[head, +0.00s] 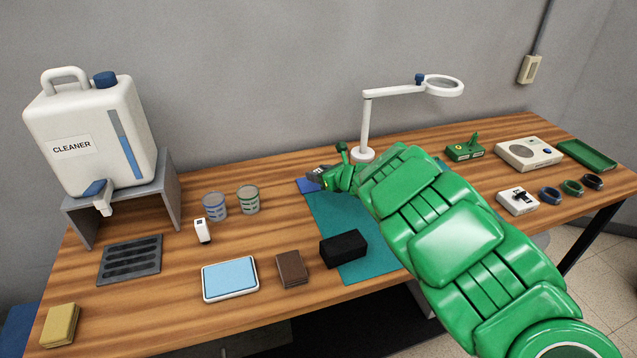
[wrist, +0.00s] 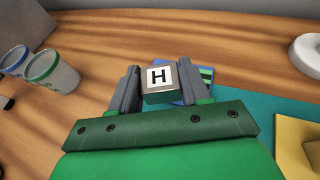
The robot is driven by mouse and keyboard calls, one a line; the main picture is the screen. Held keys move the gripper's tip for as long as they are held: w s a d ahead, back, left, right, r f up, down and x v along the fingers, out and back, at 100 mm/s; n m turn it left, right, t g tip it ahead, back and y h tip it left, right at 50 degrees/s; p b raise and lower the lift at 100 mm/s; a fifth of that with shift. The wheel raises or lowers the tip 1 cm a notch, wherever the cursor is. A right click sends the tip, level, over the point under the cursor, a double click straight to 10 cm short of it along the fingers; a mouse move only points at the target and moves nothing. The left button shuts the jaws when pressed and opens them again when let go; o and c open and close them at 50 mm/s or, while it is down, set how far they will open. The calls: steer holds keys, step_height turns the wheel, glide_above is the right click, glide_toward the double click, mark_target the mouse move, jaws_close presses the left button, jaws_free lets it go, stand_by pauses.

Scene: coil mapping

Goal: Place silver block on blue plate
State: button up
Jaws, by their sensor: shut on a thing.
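The silver block (wrist: 159,79) has a white top label with a black H. It sits between the two grey fingers of my gripper (wrist: 158,90), which is shut on it. The blue plate (wrist: 188,74) shows behind and to the right of the block in the wrist view, with dark and green marks on it. The block is over the plate's near-left part; I cannot tell whether it touches it. In the head view, the blue plate (head: 307,186) shows beside my gripper (head: 319,176) at the teal mat's far-left corner. The block is not clear there.
A teal mat (head: 330,222) lies under my arm, with a black block (head: 343,248) on its near-left edge. Two cups (wrist: 52,72) stand left of my gripper. A magnifier lamp (head: 365,125) stands behind it. A yellow object (wrist: 293,128) is at right in the wrist view.

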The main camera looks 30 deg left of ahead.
mark_target(318, 189)
steer(key=shift+w+a+f, duration=0.25)
steer(key=shift+f, duration=0.3)
steer(key=shift+w+a+f, duration=0.25)
steer(key=shift+f, duration=1.55)
steer(key=shift+d, duration=0.1)
steer(key=o, duration=1.1)
steer(key=shift+f, duration=0.1)
steer(key=shift+d+r, duration=0.1)
steer(key=shift+r, duration=0.1)
steer(key=shift+v, duration=5.9)
